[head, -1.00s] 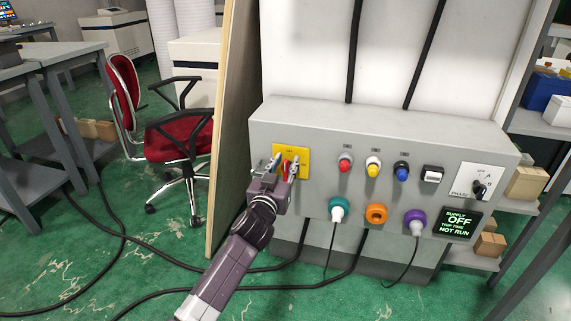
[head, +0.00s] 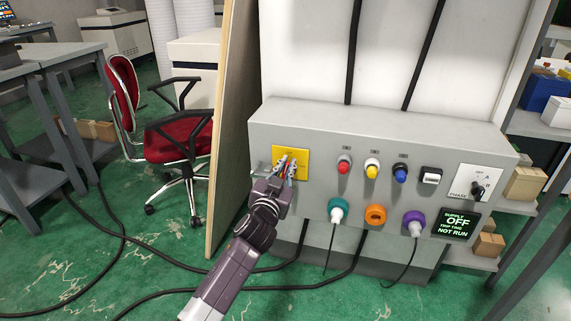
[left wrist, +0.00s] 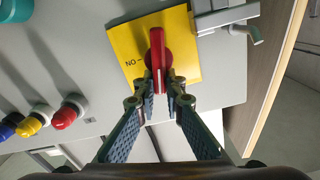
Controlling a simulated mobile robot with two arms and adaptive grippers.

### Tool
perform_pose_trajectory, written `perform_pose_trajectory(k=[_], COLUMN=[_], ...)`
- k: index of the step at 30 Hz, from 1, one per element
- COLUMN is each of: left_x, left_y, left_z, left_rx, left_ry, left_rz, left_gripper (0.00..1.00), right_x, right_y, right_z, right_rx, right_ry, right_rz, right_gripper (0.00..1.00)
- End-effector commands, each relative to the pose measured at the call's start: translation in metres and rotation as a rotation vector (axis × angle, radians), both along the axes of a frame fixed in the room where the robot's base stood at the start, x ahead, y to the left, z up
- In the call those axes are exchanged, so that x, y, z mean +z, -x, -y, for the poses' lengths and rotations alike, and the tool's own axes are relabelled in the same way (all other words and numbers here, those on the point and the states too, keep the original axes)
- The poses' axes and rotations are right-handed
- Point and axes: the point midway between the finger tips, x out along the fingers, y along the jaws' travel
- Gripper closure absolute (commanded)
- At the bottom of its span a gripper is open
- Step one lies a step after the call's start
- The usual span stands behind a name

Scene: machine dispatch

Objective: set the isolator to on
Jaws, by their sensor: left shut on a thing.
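The isolator is a red handle (left wrist: 157,48) on a yellow plate (head: 304,158) at the left end of the grey panel. The plate also shows in the left wrist view (left wrist: 187,45), with an upside-down "ON" marking to the left of the handle. The handle lies along the picture's vertical there, not toward that marking. My left gripper (left wrist: 160,82) is shut on the handle, one finger on each side. In the head view the left gripper (head: 286,170) partly covers handle and plate. My right gripper is not in view.
The panel (head: 320,128) has red, yellow and blue buttons (head: 372,167), a white rocker (head: 431,176) and a phase selector (head: 479,187). A display (head: 457,224) reads supply OFF, NOT RUN. Plugs and cables hang below. A metal bracket (left wrist: 225,17) sits beside the plate.

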Motion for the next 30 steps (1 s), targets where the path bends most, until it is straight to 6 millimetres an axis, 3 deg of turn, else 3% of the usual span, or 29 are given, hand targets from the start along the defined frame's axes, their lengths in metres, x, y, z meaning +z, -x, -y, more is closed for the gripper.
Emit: perform_pose_trajectory(k=[15, 30], left_x=[-0.007, -0.018], left_y=[0.003, 0.005], left_z=[0.012, 0.018], left_rx=[0.0, -0.001], left_ry=[-0.478, -0.938], left_rz=[0.113, 0.223], left_gripper=[1.0, 1.0], right_x=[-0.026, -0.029], right_y=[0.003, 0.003], right_z=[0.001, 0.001], right_rx=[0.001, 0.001], right_ry=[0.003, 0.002], right_rz=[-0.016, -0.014], right_gripper=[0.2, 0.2])
